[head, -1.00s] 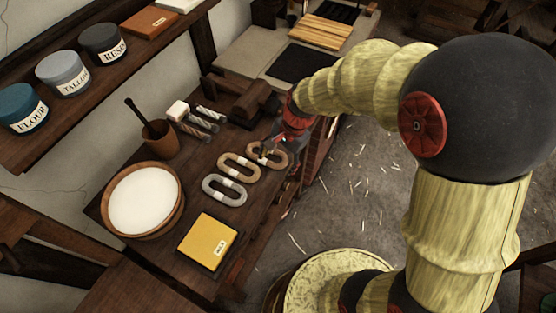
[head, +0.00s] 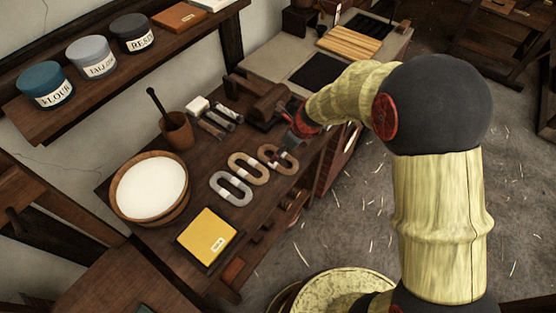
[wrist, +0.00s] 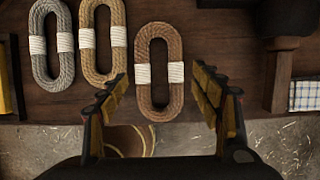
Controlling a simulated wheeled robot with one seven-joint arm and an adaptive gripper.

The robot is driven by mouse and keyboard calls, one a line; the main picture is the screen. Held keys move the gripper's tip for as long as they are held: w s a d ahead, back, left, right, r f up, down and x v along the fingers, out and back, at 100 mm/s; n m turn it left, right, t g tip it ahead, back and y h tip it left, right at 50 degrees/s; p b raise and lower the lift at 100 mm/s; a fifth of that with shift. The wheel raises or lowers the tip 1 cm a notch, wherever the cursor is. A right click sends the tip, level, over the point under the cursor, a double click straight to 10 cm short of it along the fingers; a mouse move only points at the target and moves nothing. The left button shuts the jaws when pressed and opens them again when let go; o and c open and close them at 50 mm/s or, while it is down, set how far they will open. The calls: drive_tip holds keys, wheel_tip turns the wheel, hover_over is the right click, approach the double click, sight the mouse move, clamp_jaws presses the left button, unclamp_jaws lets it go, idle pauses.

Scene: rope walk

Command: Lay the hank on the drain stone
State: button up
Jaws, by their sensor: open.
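Three oval rope hanks with white bands lie on the dark wooden bench: a grey one (head: 244,199), a tan one (head: 262,180) and a brown one (head: 291,169). My gripper (head: 290,143) is at the brown hank, on the right of the row. In the wrist view my gripper (wrist: 160,73) is open, with one finger on each side of the brown hank (wrist: 160,112) and a gap on both sides. A pale stone-like slab (head: 272,73) lies beyond the bench; I cannot tell whether it is the drain stone.
A wooden bowl of white stuff (head: 150,188), a cup with a stick (head: 177,133) and a yellow block (head: 207,236) stand on the bench. A dark wooden device (head: 262,100) stands behind the hanks. A dark panel (head: 315,73) and wooden slats (head: 349,42) lie on the slab.

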sight(278, 161)
drive_tip(key=b+x, duration=0.2)
drive_tip(key=x, duration=0.3)
drive_tip(key=shift+s, duration=0.15)
drive_tip(key=shift+c, duration=0.4)
drive_tip(key=c, duration=0.8)
drive_tip(key=shift+c, duration=0.5)
drive_tip(key=shift+r, duration=0.1)
